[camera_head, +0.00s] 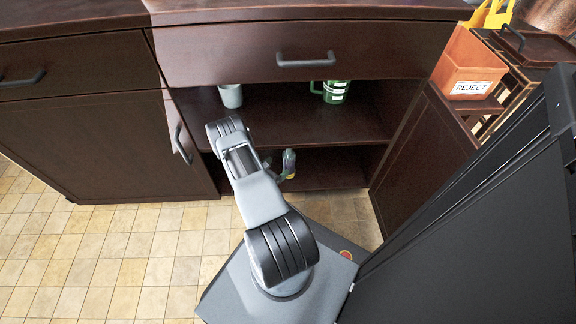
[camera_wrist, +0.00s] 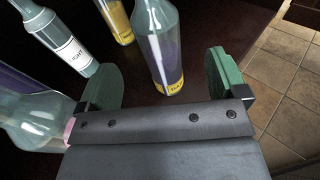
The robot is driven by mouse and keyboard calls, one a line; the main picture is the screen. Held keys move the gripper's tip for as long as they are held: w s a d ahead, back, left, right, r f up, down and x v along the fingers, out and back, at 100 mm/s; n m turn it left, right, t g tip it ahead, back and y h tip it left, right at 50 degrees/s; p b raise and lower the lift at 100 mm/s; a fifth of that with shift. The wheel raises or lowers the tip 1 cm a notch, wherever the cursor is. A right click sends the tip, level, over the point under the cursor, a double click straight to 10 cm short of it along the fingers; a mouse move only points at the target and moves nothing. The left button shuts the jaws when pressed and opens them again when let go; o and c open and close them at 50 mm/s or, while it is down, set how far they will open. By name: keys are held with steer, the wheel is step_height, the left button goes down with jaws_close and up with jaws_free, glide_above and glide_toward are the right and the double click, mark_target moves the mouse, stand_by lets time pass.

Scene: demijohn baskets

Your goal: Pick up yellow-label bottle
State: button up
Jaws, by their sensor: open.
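In the wrist view my gripper (camera_wrist: 160,62) is open, its two green finger pads wide apart. A clear glass bottle (camera_wrist: 163,38) with a purplish body and a yellow label near its end lies in view between the pads, with visible space to the right pad. Another bottle with a yellow label (camera_wrist: 118,22) is farther back, cut by the top edge. In the head view my forearm hides most of my gripper at the lower shelf of the open cabinet. A small bottle (camera_head: 289,163) shows there beside it; I cannot tell which one it is.
In the wrist view a white-label bottle (camera_wrist: 66,45) and a bottle with a pinkish label (camera_wrist: 38,122) crowd the left side. Tiled floor lies at the right. In the head view a grey cup (camera_head: 231,96) and green mug (camera_head: 336,92) stand on the upper shelf. An orange REJECT bin (camera_head: 468,64) is at right.

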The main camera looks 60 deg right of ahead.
mark_target(284, 160)
steer(key=shift+b+x, duration=1.85)
steer(key=shift+x, duration=2.45)
steer(key=shift+w+d+r, duration=0.1)
steer(key=shift+w, duration=0.1)
steer(key=shift+c, duration=0.3)
steer(key=c, duration=1.3)
steer(key=shift+r, duration=0.25)
